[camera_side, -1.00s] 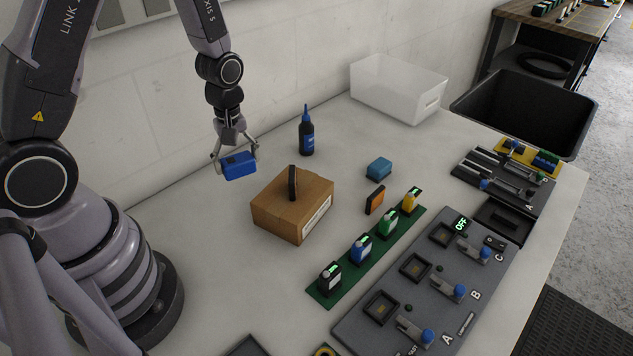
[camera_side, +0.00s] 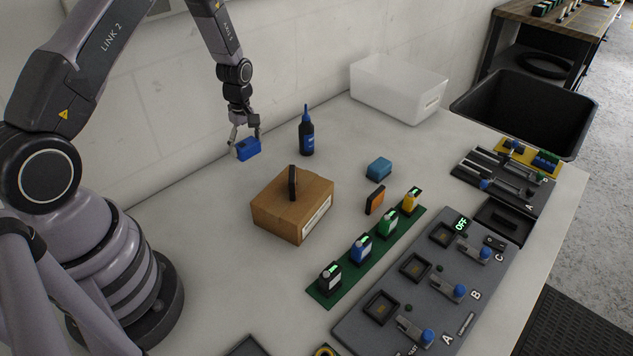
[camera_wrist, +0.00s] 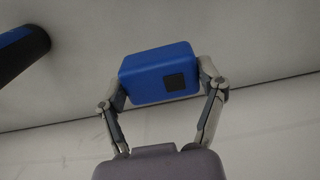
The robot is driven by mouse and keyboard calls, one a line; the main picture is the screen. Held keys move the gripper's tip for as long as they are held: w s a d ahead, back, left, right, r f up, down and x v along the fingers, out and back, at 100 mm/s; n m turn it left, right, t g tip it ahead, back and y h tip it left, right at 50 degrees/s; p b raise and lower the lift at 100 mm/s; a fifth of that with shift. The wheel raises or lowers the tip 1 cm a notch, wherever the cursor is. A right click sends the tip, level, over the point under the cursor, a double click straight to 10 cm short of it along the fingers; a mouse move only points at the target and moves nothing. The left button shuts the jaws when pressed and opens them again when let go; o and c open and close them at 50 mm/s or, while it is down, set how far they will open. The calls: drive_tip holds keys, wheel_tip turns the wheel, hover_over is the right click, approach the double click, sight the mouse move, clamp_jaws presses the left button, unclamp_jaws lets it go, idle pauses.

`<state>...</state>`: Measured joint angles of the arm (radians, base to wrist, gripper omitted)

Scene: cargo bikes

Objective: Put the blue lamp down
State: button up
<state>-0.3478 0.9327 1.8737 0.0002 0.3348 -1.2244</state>
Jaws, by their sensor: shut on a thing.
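The blue lamp (camera_side: 248,149) is a small blue box held by my gripper (camera_side: 245,142) near the wall, behind the cardboard box and left of the dark bottle. In the wrist view the blue lamp (camera_wrist: 158,72) sits between the two fingers of my gripper (camera_wrist: 162,85), which touch its two ends. A dark square patch shows on its near face. The lamp appears to be above the white table (camera_side: 215,215); I cannot tell the exact gap beneath it.
A dark bottle with a blue nozzle (camera_side: 306,135) stands just right of the lamp. A cardboard box (camera_side: 275,222) with a black upright piece is in front. A blue-teal block (camera_side: 379,168), a green strip of small coloured units (camera_side: 321,297) and a grey fixture panel (camera_side: 470,290) lie further right.

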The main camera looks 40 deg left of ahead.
sight(253, 166)
drive_tip(key=shift+w+a+f, duration=0.15)
drive_tip(key=shift+w+f, duration=0.3)
drive_tip(key=shift+f, duration=0.1)
drive_tip(key=shift+w+f, duration=0.2)
drive_tip(key=shift+f, duration=1.6)
drive_tip(key=shift+f, duration=0.15)
drive_tip(key=o, duration=1.2)
